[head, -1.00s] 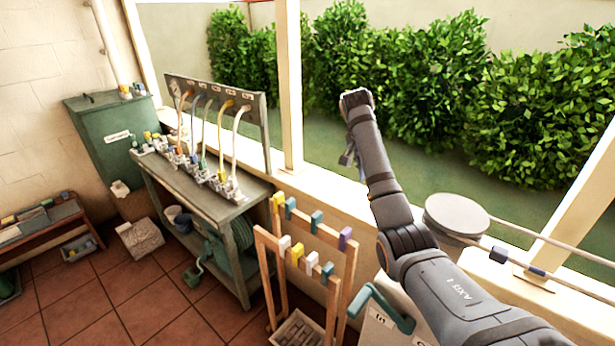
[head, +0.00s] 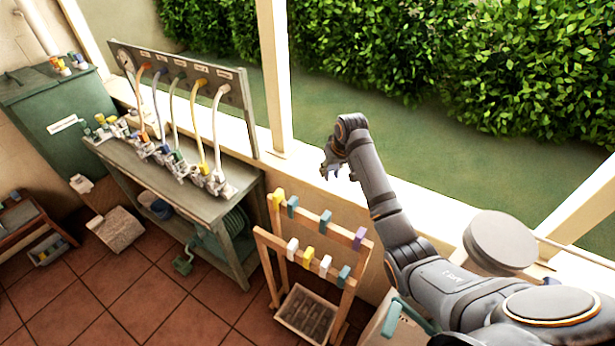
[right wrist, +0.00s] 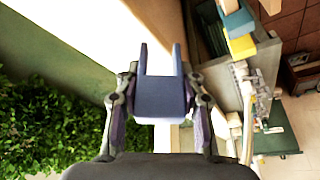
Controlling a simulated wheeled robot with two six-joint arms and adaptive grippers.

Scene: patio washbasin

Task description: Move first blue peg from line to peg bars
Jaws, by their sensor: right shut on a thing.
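My right gripper (head: 334,170) is shut on a blue peg (right wrist: 160,97). In the right wrist view, the peg sits between both fingers (right wrist: 160,108), its two prongs pointing away from the palm. In the head view the held peg is small and mostly hidden. The gripper is in the air, above and behind the wooden peg bars. The front bar (head: 275,243) carries white, yellow and teal pegs. The back bar (head: 305,214) carries yellow, teal and purple pegs. A piece of the line (head: 590,258) shows at the right edge, with no peg visible on it. My left gripper is out of view.
A green workbench (head: 215,205) with taps and coloured hoses stands left of the bars. A wooden tray (head: 308,315) lies below them. A window post (head: 273,80) rises behind. A teal handle (head: 393,318) is close beside my right arm.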

